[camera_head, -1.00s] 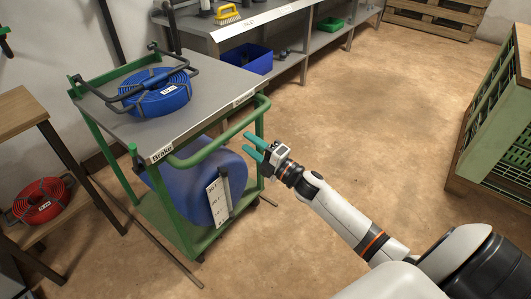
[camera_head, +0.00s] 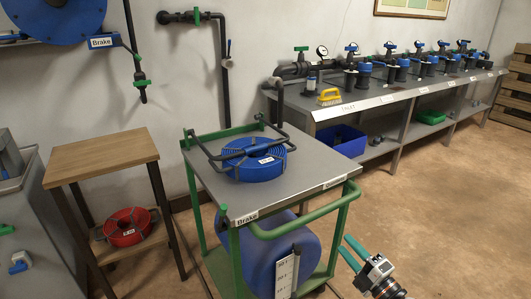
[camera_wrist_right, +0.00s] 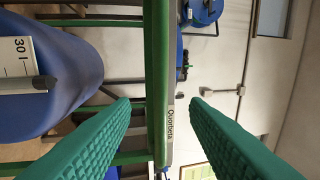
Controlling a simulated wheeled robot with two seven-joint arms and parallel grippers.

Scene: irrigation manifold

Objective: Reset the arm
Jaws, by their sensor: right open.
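My right gripper (camera_head: 343,245) is at the lower right of the head view, beside the right front leg of the green cart (camera_head: 228,199). Its two teal fingers are apart with nothing between them. In the right wrist view the fingers (camera_wrist_right: 158,108) are spread wide, and a green cart bar (camera_wrist_right: 157,60) shows beyond the gap between them. I cannot tell whether the gripper touches the cart. Most of my right arm is outside the head view. My left gripper is not in view.
The cart carries a coiled blue hose (camera_head: 257,165) on top and a blue drum (camera_head: 262,255) below. A wooden stand (camera_head: 100,152) with a red hose coil (camera_head: 127,227) is at left. A long valve bench (camera_head: 350,108) runs along the wall. The floor at right is open.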

